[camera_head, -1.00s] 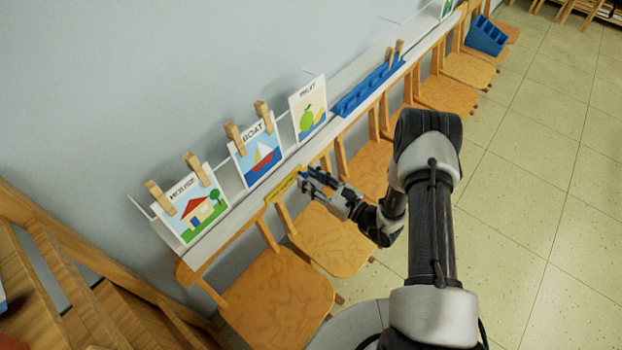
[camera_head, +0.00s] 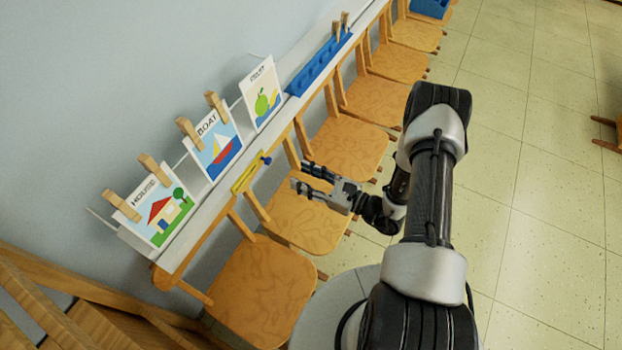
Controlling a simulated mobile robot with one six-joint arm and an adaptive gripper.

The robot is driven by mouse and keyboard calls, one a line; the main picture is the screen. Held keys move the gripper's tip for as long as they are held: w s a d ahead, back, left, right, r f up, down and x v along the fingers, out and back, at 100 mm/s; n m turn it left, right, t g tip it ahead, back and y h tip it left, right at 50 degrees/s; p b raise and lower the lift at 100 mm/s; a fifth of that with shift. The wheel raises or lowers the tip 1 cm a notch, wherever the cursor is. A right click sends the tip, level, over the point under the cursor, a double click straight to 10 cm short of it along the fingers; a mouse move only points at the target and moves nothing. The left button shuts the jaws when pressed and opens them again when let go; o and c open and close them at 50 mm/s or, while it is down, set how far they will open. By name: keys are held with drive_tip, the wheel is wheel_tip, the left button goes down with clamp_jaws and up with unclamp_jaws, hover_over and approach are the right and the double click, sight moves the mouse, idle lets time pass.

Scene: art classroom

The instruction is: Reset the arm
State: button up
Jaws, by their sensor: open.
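My gripper (camera_head: 300,177) is open and empty, its two fingers pointing left towards the wall ledge. It hangs over or in front of a wooden chair (camera_head: 300,222), apart from the ledge (camera_head: 200,222). My arm reaches in from the lower right, bent at the elbow. A yellow strip (camera_head: 246,177) with a blue knob (camera_head: 266,160) at its end is at the ledge's front edge, left of my fingertips.
On the ledge stand a house card (camera_head: 160,212) and a boat card (camera_head: 216,146) with wooden clothespins, and a fruit card (camera_head: 262,95) without any. A blue rack (camera_head: 318,66) holding clothespins lies farther along. Several chairs line the ledge. The tiled floor (camera_head: 510,180) at right is mostly open.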

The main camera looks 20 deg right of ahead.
drive_tip(key=shift+v, duration=1.05)
drive_tip(key=s+a+r+n+g+y, duration=0.1)
drive_tip(key=s+a+r+n+g, duration=0.1)
drive_tip(key=a+r+n+g, duration=0.45)
drive_tip(key=s+a+r+n+g+y, duration=0.25)
drive_tip(key=r+n+g, duration=0.2)
drive_tip(key=r, duration=0.45)
drive_tip(key=s+r+n+g+h, duration=0.4)
drive_tip(key=s+r+n+h, duration=0.35)
drive_tip(key=s+n, duration=0.2)
drive_tip(key=s+d+r+n+t+h, duration=0.6)
drive_tip(key=s+d+r+t+h, duration=0.1)
drive_tip(key=d+r+h, duration=0.1)
drive_tip(key=shift+s+d+r+h, duration=0.2)
drive_tip(key=shift+d+r+h, duration=0.1)
drive_tip(key=shift+d+h, duration=0.1)
